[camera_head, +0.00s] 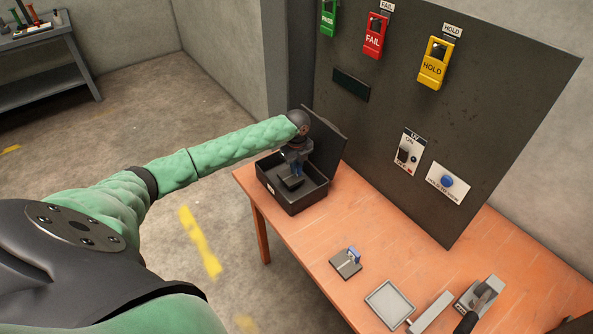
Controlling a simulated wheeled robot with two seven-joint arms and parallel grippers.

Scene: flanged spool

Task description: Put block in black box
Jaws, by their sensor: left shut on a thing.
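The black box (292,205) stands open at the far left corner of the table, with its lid (327,154) raised at the back right. My left arm reaches over it from the left, and my left gripper (293,174) points down into the box. It is shut on a small dark block (291,183), low inside the box walls. The gripper hides part of the block, and I cannot tell whether it touches the box floor. My right gripper is not in view.
The wooden table (310,235) holds a small grey fixture with a blue part (347,261), a grey tray (389,305) and a grey device with a dark handle (480,297). A dark panel (400,110) with PASS, FAIL and HOLD tags rises behind the box.

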